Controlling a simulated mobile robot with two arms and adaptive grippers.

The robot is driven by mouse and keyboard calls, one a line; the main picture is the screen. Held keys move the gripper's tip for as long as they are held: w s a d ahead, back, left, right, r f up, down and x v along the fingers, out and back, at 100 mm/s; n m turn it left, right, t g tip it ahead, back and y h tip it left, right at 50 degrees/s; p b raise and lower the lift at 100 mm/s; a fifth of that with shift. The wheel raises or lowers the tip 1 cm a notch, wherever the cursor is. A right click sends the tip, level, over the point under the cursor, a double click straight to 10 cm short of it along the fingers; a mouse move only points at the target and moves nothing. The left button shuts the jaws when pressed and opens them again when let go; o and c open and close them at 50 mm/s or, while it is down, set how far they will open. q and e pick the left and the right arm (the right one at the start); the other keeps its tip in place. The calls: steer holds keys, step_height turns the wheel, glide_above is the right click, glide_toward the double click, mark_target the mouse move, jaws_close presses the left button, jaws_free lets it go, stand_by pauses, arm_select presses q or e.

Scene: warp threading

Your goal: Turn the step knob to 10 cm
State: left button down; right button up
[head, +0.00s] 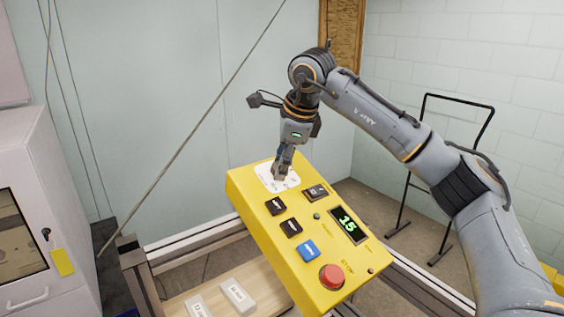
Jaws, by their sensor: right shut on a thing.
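The yellow control box (311,258) stands tilted in the middle of the head view. The step knob sits on the white dial plate (264,178) at the box's upper left. My right gripper (281,172) comes down from above and is shut on the knob. The gripper fingers cover the knob and part of the dial markings, so the knob's setting cannot be read. A green display (348,225) on the box reads 15. My left gripper is not in view.
The box has dark buttons (291,227), a blue button (308,250) and a red stop button (333,277). Pale blocks (238,294) lie on a wooden board below. A white cabinet (60,160) stands at left, a black frame (408,190) at right. A thin rod (200,123) crosses diagonally behind.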

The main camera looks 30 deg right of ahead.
steer(key=o, duration=1.1)
steer(key=shift+o, duration=0.2)
steer(key=v, duration=1.1)
steer(key=shift+r, duration=0.45)
